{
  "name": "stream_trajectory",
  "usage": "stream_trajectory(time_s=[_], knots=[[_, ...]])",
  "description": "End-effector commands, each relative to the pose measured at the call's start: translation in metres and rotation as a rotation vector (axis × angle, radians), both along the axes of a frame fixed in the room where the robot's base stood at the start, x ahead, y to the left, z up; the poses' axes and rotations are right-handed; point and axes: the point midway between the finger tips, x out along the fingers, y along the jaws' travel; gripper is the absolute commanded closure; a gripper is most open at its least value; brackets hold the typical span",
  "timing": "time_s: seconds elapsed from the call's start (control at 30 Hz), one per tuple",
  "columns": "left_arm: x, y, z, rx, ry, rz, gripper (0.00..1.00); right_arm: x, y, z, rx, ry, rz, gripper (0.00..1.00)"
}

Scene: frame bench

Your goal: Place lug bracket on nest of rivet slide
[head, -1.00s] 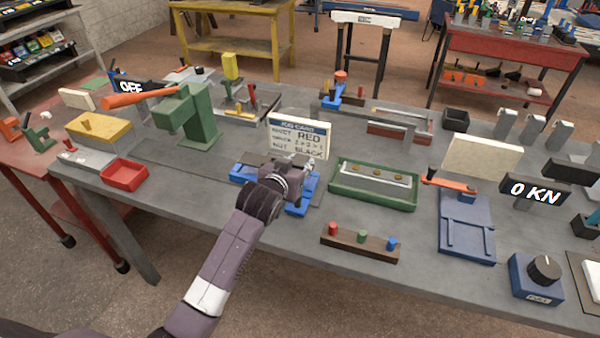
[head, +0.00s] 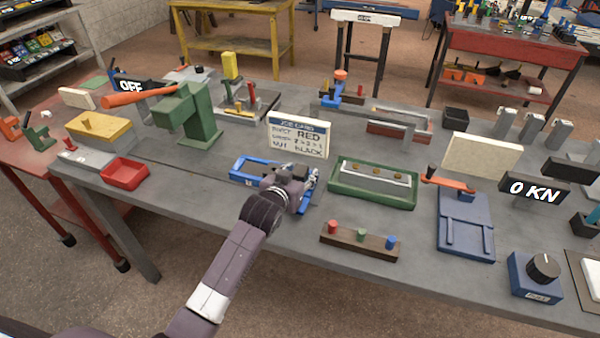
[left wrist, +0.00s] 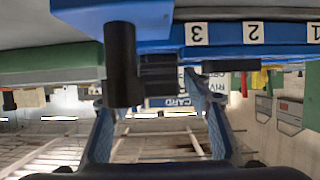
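The blue rivet slide (head: 247,170) lies mid-bench in front of the job card and is partly hidden by my left gripper. In the left wrist view, which is upside down, a blue bar (left wrist: 225,33) with numbers 1, 2 and 3 crosses the top. A black post (left wrist: 122,65) and a dark block (left wrist: 160,76) stick out from it. My left gripper (head: 308,180) is low over the right end of the slide. Its blue fingers (left wrist: 155,110) are spread apart, with background showing between them. I cannot pick out the lug bracket for certain. My right gripper is not in view.
The job card (head: 298,136) stands behind the slide. A green tray (head: 372,196) with a grey plate is close to my gripper's right. A peg block (head: 360,243) lies in front. A green press (head: 190,115) and red tray (head: 124,173) are left.

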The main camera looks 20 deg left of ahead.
Motion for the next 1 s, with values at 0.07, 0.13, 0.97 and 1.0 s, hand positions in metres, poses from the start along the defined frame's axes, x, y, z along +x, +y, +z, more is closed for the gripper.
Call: stream_trajectory(time_s=[0.07, 0.13, 0.97, 1.0], knots=[[0.0, 0.0, 0.0, 0.0, 0.0, 0.0, 0.54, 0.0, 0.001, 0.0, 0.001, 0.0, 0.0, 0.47], [0.0, 0.0, 0.002, 0.0, -0.001, 0.0, 0.54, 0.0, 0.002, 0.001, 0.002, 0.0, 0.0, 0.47], [-0.106, 0.004, 0.046, 0.0, -0.001, 0.0, 0.54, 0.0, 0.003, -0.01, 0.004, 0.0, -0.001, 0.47], [-0.108, 0.004, 0.047, 0.0, 0.0, 0.0, 0.54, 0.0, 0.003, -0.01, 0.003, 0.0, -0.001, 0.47]])
